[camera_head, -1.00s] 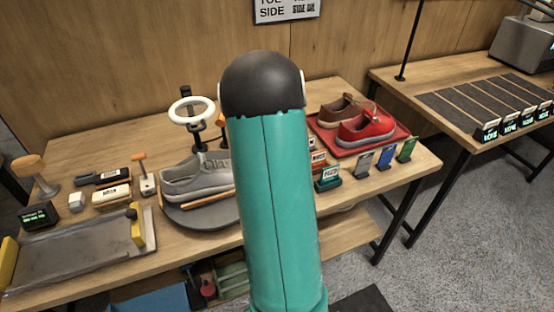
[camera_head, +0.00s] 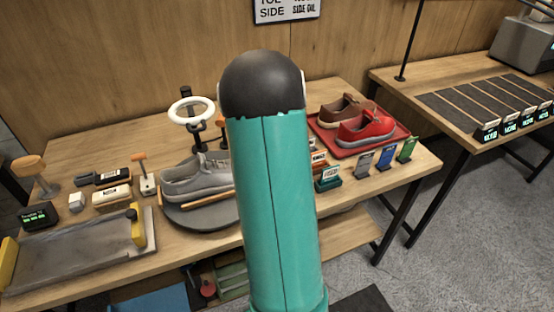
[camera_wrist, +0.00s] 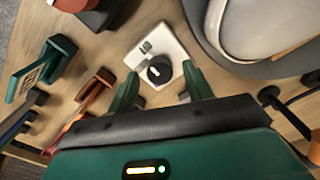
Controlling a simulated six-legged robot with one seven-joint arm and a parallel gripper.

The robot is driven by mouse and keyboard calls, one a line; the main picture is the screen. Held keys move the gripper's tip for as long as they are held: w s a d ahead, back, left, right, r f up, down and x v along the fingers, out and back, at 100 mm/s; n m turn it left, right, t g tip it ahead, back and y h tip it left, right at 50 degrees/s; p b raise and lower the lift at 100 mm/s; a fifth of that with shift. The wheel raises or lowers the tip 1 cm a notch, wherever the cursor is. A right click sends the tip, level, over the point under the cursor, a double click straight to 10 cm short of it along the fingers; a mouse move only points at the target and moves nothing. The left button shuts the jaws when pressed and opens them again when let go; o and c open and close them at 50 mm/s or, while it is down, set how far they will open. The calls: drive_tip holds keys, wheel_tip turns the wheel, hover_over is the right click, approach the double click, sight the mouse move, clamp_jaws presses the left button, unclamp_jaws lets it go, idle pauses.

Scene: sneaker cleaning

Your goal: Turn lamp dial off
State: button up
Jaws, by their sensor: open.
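The lamp dial (camera_wrist: 159,70) is a round black knob with a pale mark, on a white plate (camera_wrist: 150,48) in the wrist view. My gripper (camera_wrist: 160,88) is open, with its two green fingers apart on the lower left and lower right of the dial. I cannot tell whether either finger touches it. In the head view a white ring lamp (camera_head: 191,110) stands at the back of the table. My arm hides the dial and my gripper there.
A grey sneaker (camera_head: 195,180) sits on a round dark turntable (camera_head: 205,216) left of my arm. A red tray (camera_head: 395,137) with shoes lies at the right. Small colored card stands (camera_head: 385,158) line the front right, and brushes lie at left.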

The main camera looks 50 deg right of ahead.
wheel_tip(320, 180, up, 13)
idle(0.3)
idle(0.5)
drive_tip(key=w+a+r+n+t, duration=0.1)
drive_tip(key=a+r+n, duration=0.25)
drive_tip(key=a, duration=0.85)
drive_tip(key=w+a+r+n+t, duration=0.15)
drive_tip(key=a+r, duration=0.25)
drive_tip(key=a, duration=0.7)
drive_tip(key=s+a+n+t, duration=0.1)
drive_tip(key=s+a+n, duration=0.2)
drive_tip(key=a, duration=0.6)
drive_tip(key=s+a+f+n+t, duration=0.1)
drive_tip(key=s+a+n+t, duration=0.1)
drive_tip(key=s+a, duration=0.5)
drive_tip(key=shift+a+f+n, duration=0.25)
drive_tip(key=shift+a+n, duration=0.65)
drive_tip(key=shift+a, duration=0.3)
drive_tip(key=shift+s, duration=0.1)
